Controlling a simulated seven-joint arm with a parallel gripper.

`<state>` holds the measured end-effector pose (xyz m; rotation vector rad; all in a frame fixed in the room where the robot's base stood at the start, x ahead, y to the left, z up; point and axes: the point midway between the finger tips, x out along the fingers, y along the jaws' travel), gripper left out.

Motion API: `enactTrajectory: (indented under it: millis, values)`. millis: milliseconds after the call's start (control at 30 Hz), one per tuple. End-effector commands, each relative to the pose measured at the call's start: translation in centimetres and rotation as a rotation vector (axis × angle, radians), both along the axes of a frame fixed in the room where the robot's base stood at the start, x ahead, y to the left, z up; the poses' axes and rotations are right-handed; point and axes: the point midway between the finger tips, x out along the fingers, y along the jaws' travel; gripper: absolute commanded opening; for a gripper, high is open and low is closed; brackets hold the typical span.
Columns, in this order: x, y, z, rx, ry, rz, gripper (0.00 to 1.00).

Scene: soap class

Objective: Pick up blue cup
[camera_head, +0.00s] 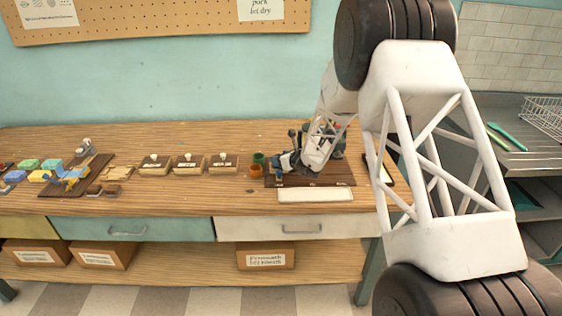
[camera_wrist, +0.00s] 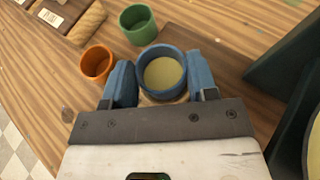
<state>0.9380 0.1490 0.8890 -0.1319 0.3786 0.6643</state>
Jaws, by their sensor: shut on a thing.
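The blue cup (camera_wrist: 162,52) is round and shows a pale yellowish inside in the wrist view. It sits between the two blue fingers of my gripper (camera_wrist: 161,86), which are shut on it from both sides. In the head view, my gripper (camera_head: 285,162) is at the left end of a dark board on the bench, and the cup there is too small and covered to make out. I cannot tell whether the cup touches the board.
An orange cup (camera_wrist: 97,63) and a green cup (camera_wrist: 138,24) stand close by, left of and beyond the blue cup. A dark object (camera_wrist: 285,70) is at the right. Several boxes with dark tops (camera_head: 188,163) stand along the bench (camera_head: 205,199) to the left.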

Motion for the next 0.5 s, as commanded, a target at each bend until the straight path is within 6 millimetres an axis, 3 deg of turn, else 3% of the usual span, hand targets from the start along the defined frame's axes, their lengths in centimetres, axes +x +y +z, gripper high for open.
enactTrajectory:
  millis: [200,500]
  values:
    - [0.0,0.0,2.8,0.000,-0.003,0.001,0.27]
    - [-3.9,-0.6,3.0,0.000,-0.001,-0.001,0.27]
